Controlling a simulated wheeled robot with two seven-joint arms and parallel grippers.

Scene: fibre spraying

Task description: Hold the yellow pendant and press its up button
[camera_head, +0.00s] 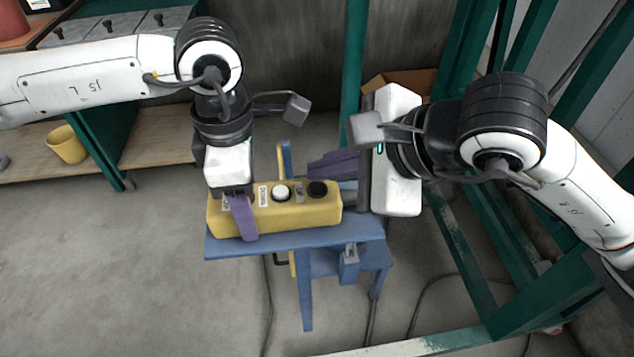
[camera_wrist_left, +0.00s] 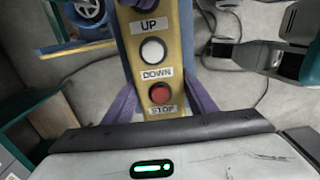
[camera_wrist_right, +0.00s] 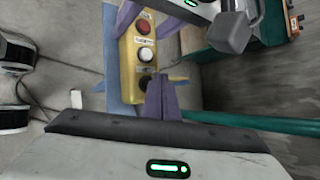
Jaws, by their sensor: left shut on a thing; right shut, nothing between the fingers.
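The yellow pendant (camera_head: 272,215) lies on a blue stand. Its left end is between the purple fingers of my left gripper (camera_head: 243,216), which is shut on it near the red stop button (camera_wrist_left: 160,93). The white down button (camera_head: 281,193) is in the middle. The black up button (camera_head: 317,189) is at the right end; its UP label (camera_wrist_left: 150,26) shows in the left wrist view. My right gripper (camera_head: 315,167) is shut and empty, its purple fingertips close to the up button. In the right wrist view they partly overlap the black button (camera_wrist_right: 145,82); I cannot tell whether they touch it.
The blue stand (camera_head: 228,247) is small, and cables hang to the floor below it. Green metal frame posts (camera_head: 465,240) stand at the right. A wooden shelf with a yellow cup (camera_head: 66,145) is at the left. The floor at front left is clear.

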